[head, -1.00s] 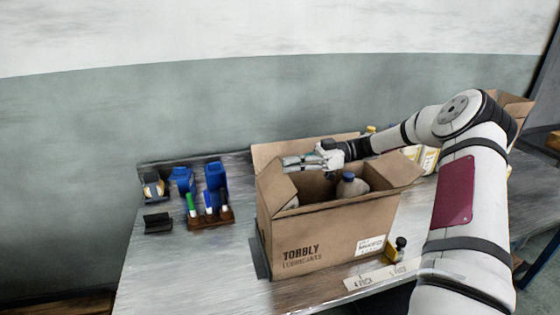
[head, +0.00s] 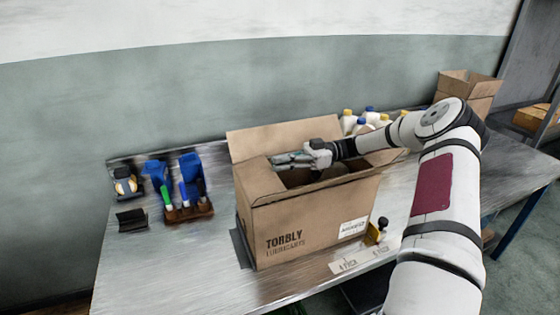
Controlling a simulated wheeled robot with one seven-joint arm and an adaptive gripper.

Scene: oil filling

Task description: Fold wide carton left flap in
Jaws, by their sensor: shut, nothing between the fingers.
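The wide brown carton (head: 310,235), printed "TORBLY LUBRICANTS", stands on the metal table. Its back flap (head: 262,142) stands up behind the opening. Its left flap (head: 257,184) lies low and inward at the left end of the opening, no longer upright. My gripper (head: 276,161) is shut and empty, pointing left over the left part of the opening, close to the left flap. I cannot tell whether it touches the flap. My wrist and forearm cross the right side of the carton and partly hide the right flap. The carton's inside is dark and mostly hidden.
Several bottles (head: 366,122) stand behind the carton. A second open carton (head: 468,88) is at the far right. A marker rack (head: 188,212), blue holders (head: 192,172) and a tape roll (head: 125,187) are at left. A small yellow-and-black item (head: 378,231) stands front right.

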